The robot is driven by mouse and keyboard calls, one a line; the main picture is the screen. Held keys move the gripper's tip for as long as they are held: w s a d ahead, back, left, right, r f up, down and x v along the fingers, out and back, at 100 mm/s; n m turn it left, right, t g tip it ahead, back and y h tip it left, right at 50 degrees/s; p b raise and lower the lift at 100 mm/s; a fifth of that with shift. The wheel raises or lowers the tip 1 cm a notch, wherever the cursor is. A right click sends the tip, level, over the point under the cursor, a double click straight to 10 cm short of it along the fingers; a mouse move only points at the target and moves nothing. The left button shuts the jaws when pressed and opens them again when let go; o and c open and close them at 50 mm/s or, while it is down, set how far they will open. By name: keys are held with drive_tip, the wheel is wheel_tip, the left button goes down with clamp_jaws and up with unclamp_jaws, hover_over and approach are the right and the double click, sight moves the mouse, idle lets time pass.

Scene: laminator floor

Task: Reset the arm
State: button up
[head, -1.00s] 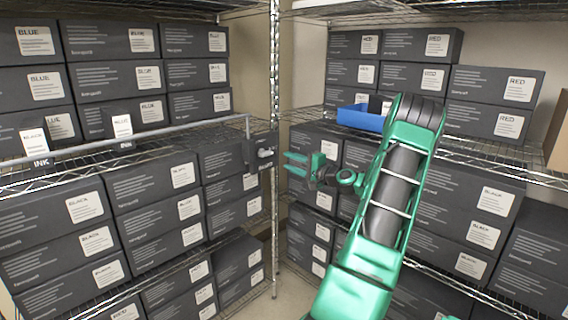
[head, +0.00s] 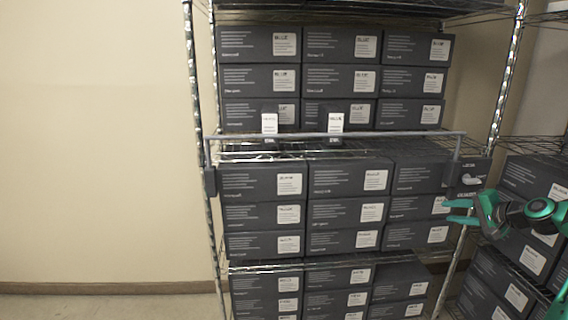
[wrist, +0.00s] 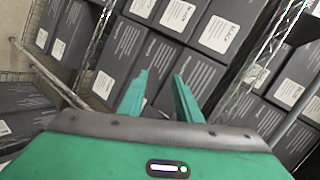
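My gripper (head: 462,212) is at the right edge of the head view, in front of the shelf's right post, with its green fingers pointing left. In the wrist view my gripper (wrist: 160,88) shows two green fingers spread apart with nothing between them. Stacked dark boxes stand beyond the fingertips. Most of my arm is outside the head view; only its end part shows at the right edge.
A wire shelf rack (head: 210,215) holds rows of dark labelled boxes (head: 345,180). A grey bar (head: 330,135) runs across its front, with two small boxes behind it. More boxes (head: 530,250) stand at right. Bare wall (head: 95,150) is at left.

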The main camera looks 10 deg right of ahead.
drive_tip(key=s+a+f+n+g, duration=0.1)
drive_tip(key=s+a+n+g, duration=0.55)
drive_tip(key=a, duration=0.75)
drive_tip(key=s+a+r+g+h, duration=0.1)
drive_tip(key=s+a+g, duration=0.2)
drive_tip(key=s, duration=1.1)
drive_tip(key=s+a+r+g, duration=0.1)
drive_tip(key=s+a+g, duration=0.2)
drive_tip(key=s+a, duration=0.5)
drive_tip(key=s, duration=0.7)
drive_tip(key=shift+s+a+r+h, duration=0.15)
drive_tip(key=shift+a+r+h, duration=0.05)
drive_tip(key=shift+h, duration=0.2)
